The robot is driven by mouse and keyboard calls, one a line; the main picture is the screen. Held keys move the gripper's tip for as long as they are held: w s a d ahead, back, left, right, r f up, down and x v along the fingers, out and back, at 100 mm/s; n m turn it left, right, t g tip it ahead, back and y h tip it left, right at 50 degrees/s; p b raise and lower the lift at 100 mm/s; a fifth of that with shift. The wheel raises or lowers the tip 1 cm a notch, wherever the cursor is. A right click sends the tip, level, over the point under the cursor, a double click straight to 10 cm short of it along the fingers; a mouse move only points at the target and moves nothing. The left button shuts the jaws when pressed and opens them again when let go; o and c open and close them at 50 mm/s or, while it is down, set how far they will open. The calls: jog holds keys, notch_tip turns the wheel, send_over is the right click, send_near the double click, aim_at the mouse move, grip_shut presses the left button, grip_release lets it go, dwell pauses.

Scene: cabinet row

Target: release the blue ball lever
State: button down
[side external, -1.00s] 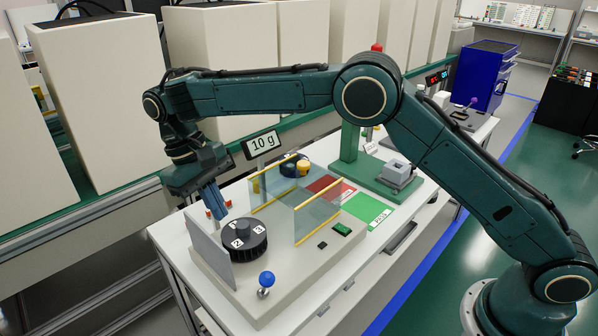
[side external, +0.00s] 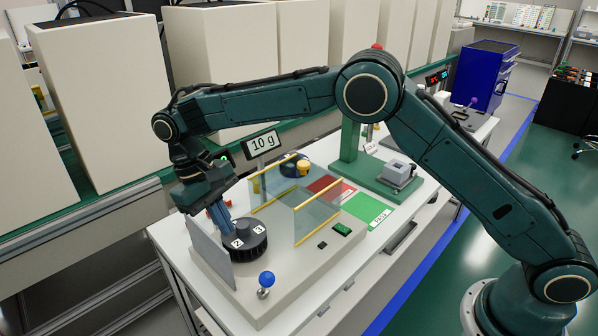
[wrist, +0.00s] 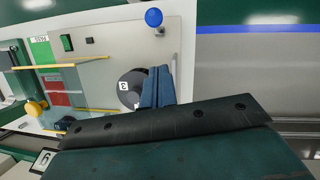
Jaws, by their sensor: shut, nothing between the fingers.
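The blue ball lever (side external: 266,281) stands on a short metal stem at the front corner of the beige base plate (side external: 225,285). In the wrist view its blue ball (wrist: 154,18) shows at the top, apart from my fingers. My gripper (side external: 228,230) points down with blue fingers shut and empty, at the left rear side of the black numbered dial (side external: 245,240). In the wrist view the gripper (wrist: 160,72) lies beside the dial (wrist: 130,88) and covers part of it. I cannot tell whether the fingers touch the dial.
A grey upright plate (side external: 208,255) stands left of the dial. Clear panels with yellow rods (side external: 272,197) stand behind it. The base is clear between the dial and the lever.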

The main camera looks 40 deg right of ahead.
aim_at(266, 284)
jog(key=s+d+f, duration=0.1)
jog(key=s+f, duration=0.4)
jog(key=f, duration=0.3)
jog(key=shift+s+d, duration=0.2)
jog(key=shift+d, duration=0.1)
dwell(0.4)
